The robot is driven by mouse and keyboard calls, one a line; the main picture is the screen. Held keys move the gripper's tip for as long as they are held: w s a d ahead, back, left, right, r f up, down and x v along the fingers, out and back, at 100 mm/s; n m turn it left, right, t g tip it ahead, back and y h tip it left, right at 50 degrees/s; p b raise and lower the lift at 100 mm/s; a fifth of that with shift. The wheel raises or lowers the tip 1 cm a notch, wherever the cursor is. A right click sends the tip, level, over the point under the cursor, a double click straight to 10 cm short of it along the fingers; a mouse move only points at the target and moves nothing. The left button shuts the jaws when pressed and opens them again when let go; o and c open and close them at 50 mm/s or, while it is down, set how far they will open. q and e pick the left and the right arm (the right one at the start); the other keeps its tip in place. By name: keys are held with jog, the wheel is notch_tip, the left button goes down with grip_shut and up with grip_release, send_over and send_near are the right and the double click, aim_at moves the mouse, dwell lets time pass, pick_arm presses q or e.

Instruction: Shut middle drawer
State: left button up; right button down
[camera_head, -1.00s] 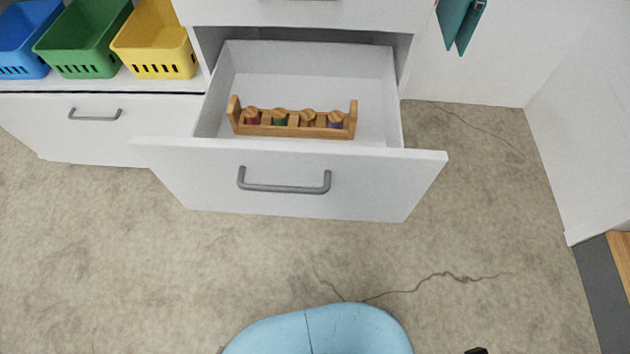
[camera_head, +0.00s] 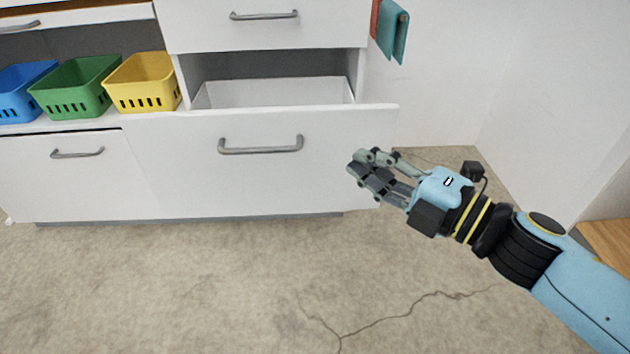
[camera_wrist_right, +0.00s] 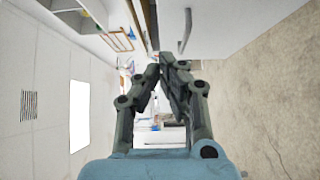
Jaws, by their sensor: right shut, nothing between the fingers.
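The open drawer has a plain white front (camera_head: 200,180) with a grey bar handle (camera_head: 260,146). It stands pulled out from the white cabinet, and a strip of its inner back wall (camera_head: 275,93) shows above the front. The rest of its inside is hidden behind the front. My right gripper (camera_head: 362,164) is shut and empty, in front of the drawer front near its right end. I cannot tell whether it touches. In the right wrist view the fingers (camera_wrist_right: 168,64) meet at the tips, with a white front and bar handle (camera_wrist_right: 186,30) beyond. My left gripper is out of view.
A shut drawer (camera_head: 290,32) lies above the open one. Blue (camera_head: 20,100), green (camera_head: 75,98) and yellow (camera_head: 145,92) baskets stand on the shelf at left. Teal cloth (camera_head: 395,38) hangs at the right. The concrete floor in front (camera_head: 180,290) is clear.

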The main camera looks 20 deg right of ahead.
send_near(294, 122)
jog(key=a, duration=0.3)
jog(key=w+b, duration=0.1)
jog(key=w, duration=0.2)
jog(key=shift+w+d+b, duration=0.1)
jog(key=shift+w+b, duration=0.05)
jog(key=shift+b, duration=0.25)
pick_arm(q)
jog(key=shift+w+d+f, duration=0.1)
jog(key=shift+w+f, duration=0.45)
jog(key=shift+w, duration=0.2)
pick_arm(e)
jog(key=shift+w+d, duration=0.15)
jog(key=shift+w, duration=0.35)
